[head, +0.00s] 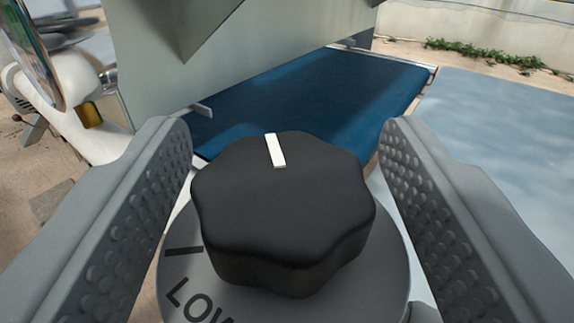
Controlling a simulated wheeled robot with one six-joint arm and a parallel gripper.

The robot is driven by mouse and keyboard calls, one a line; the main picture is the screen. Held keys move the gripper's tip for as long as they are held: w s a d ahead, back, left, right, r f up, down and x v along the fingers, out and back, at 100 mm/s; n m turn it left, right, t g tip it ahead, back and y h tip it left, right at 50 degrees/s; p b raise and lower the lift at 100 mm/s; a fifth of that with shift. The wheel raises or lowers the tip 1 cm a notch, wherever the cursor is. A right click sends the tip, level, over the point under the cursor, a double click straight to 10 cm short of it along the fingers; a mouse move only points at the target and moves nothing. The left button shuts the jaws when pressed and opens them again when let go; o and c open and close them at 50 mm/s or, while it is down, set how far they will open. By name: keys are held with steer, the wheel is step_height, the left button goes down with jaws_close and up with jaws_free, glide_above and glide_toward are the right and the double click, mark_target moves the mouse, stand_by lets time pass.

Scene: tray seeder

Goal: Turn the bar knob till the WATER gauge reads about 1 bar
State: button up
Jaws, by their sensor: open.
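A black lobed knob (285,215) with a white pointer line sits on a grey round dial plate (385,275) in the lower middle of the head view. Its pointer is at the far side of the knob, slightly left of straight up in the picture. The plate shows a dark tick and the word LOW at its left. My gripper (285,150) is open, with one studded finger on each side of the knob. A gap shows between the knob and each finger. No WATER gauge can be read in this view.
A blue belt (320,90) runs behind the knob, under a pale grey-green housing (240,45). A white rounded body with an amber lamp (91,114) stands at the left. A light blue flat surface (500,140) lies at the right.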

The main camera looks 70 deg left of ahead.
steer(key=v, duration=1.7)
steer(key=shift+d, duration=0.2)
steer(key=shift+r, duration=0.1)
steer(key=s+a+r+m+t+h, duration=0.1)
steer(key=s+a+r+t+h, duration=0.2)
steer(key=r, duration=0.5)
steer(key=s+a+r+m+t, duration=0.1)
steer(key=s+a+r+t, duration=0.2)
steer(key=a+r+t, duration=0.3)
steer(key=s+a+r+m+t+h, duration=0.1)
steer(key=s+a+r+t+h, duration=0.15)
steer(key=r, duration=0.65)
steer(key=s+a+r+m+t+h, duration=0.1)
steer(key=s+r+m+t+h, duration=0.15)
steer(key=s, duration=0.35)
steer(key=s+a+r+m+t+h, duration=0.1)
steer(key=s+r+m+t+h, duration=0.2)
steer(key=s, duration=0.4)
steer(key=s+a+f+m+g+h, duration=0.1)
steer(key=s+f+m+g+h, duration=0.1)
steer(key=s+f, duration=0.5)
steer(key=s+a+f+m+g+h, duration=0.2)
steer(key=s+f, duration=0.6)
steer(key=s, duration=1)
steer(key=shift+a+f+m+g+h, duration=0.3)
steer(key=shift+m+g+h, duration=0.3)
steer(key=shift+m+h, duration=0.45)
